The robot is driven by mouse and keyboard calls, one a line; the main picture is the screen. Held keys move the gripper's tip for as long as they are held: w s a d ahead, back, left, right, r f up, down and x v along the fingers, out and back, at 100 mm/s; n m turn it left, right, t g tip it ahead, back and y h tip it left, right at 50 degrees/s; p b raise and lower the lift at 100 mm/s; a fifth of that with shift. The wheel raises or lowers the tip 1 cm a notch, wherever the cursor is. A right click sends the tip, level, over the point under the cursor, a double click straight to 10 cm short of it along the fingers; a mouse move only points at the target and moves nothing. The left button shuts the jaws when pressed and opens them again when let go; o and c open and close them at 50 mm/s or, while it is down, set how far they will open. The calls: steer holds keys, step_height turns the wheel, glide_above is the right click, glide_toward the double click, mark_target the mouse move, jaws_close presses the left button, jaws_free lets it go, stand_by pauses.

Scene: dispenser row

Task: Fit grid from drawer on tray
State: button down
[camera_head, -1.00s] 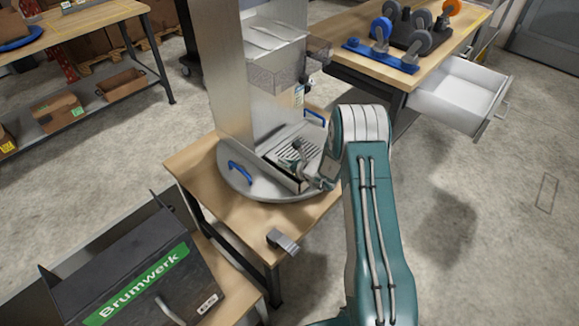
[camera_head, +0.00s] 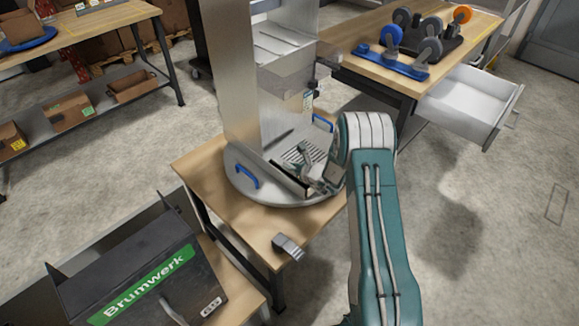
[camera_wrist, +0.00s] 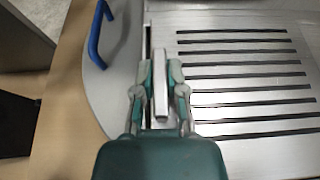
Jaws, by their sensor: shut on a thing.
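The grid (camera_head: 303,152) is a metal plate with dark parallel slots. It lies on or just over the round grey tray (camera_head: 240,180) at the dispenser's foot. In the wrist view the slotted plate (camera_wrist: 245,75) fills the right side, and the tray (camera_wrist: 122,45) shows at left. A dark gap runs between them along the grid's left edge. My gripper (camera_head: 304,166) is at that edge, its fingers (camera_wrist: 160,72) shut on a narrow upright metal piece of the grid. Whether the grid is fully seated cannot be told. The white drawer (camera_head: 468,98) stands open and looks empty.
The dispenser column (camera_head: 232,75) rises behind the tray. Blue handles (camera_head: 246,175) stand on the tray's rim. A black Brumwerk box (camera_head: 145,275) is at front left. A grey clamp-like piece (camera_head: 288,245) sits at the table's front edge. A bench with wheels (camera_head: 395,60) is behind.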

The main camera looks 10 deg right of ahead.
steer(key=shift+f, duration=0.6)
steer(key=c, duration=0.6)
jaws_free()
steer(key=shift+f, duration=0.1)
steer(key=v, duration=1.2)
steer(key=s+a+r+n+g+y, duration=0.1)
steer(key=s+a+r+n+g, duration=0.1)
steer(key=s+a+r+n, duration=0.4)
steer(key=s+a+r+n+g+y, duration=0.1)
steer(key=s+a+r+n+g, duration=0.15)
steer(key=r+n, duration=0.4)
steer(key=s+a+r+n+g, duration=0.3)
steer(key=s+a+r, duration=0.1)
steer(key=r, duration=0.4)
steer(key=s+d+r+n+h, duration=0.2)
steer(key=s+r+n+h, duration=0.1)
steer(key=s, duration=0.3)
steer(key=s+d+r+n+t+h, duration=0.1)
steer(key=s+d+r+n+h, duration=0.1)
steer(key=s+n, duration=0.4)
steer(key=s+d+r+n+t+h, duration=0.1)
steer(key=s+r+n+h, duration=0.3)
steer(key=s, duration=0.4)
steer(key=shift+s+d+r+n, duration=0.15)
steer(key=shift+d+r+n, duration=0.2)
steer(key=shift+d+r, duration=0.35)
